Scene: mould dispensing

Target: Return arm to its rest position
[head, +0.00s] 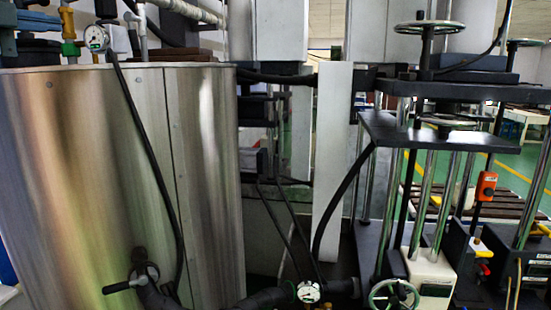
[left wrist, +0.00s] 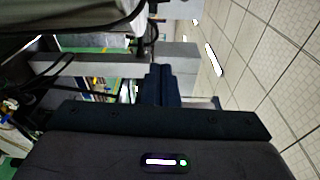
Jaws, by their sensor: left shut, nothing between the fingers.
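My left gripper (left wrist: 160,74) shows in the left wrist view, with its wide dark body across the bottom and a small lit strip on it. Its dark fingers are together at the middle and hold nothing. The picture is turned on its side, with ceiling panels at the right. I make out no gripper in the head view. My right gripper is in neither view.
A large shiny metal tank (head: 90,190) fills the left of the head view, with a pressure gauge (head: 96,38) on top. A press with steel columns and a handwheel (head: 430,28) stands at the right. Green floor (head: 508,172) shows behind it.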

